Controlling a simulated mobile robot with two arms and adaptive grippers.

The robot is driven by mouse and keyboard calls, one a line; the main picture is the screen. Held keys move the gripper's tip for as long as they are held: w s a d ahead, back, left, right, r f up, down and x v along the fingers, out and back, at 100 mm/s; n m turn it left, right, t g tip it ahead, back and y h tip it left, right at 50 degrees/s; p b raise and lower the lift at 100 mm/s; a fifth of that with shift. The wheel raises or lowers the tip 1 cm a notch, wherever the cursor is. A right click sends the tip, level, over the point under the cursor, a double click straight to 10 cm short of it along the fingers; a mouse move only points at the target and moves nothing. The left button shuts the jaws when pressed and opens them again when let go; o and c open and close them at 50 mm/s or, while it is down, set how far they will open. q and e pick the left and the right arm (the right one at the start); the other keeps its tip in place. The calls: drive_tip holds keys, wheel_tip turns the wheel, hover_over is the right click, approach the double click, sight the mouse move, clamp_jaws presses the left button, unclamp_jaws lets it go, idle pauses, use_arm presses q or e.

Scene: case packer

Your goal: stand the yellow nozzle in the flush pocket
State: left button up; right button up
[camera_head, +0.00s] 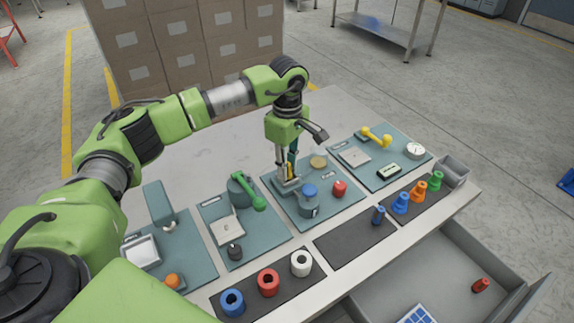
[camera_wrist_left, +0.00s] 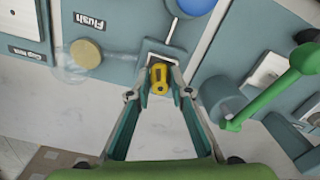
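The yellow nozzle (camera_wrist_left: 160,78) sits between the fingertips of my left gripper (camera_wrist_left: 161,92) in the wrist view, with both fingers close against its sides. In the head view a sliver of yellow (camera_head: 291,168) shows between the fingers of my left gripper (camera_head: 288,172), which points down. The grey pocket block (camera_head: 284,188) of the middle station is directly below the fingertips; its wall also shows around the nozzle in the wrist view (camera_wrist_left: 150,47). Whether the nozzle's base is inside the pocket or just above it is hidden. My right gripper is not in view.
Close to the pocket are a blue-topped cylinder (camera_head: 309,200), a red knob (camera_head: 339,188) and a tan disc (camera_head: 318,162). A green lever (camera_head: 249,190) stands to the left. Blue (camera_head: 400,203), orange (camera_head: 418,190) and green (camera_head: 435,181) nozzles stand on the right mat. An open drawer (camera_head: 440,275) is in front.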

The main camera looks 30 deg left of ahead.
use_arm(q)
drive_tip(key=shift+o, duration=1.3)
drive_tip(key=shift+r, duration=0.1)
drive_tip(key=shift+r, duration=0.25)
wheel_tip(320, 180, up, 12)
drive_tip(key=b, duration=0.2)
drive_tip(key=shift+f, duration=0.15)
drive_tip(key=shift+w, duration=0.1)
drive_tip(key=shift+f, duration=0.1)
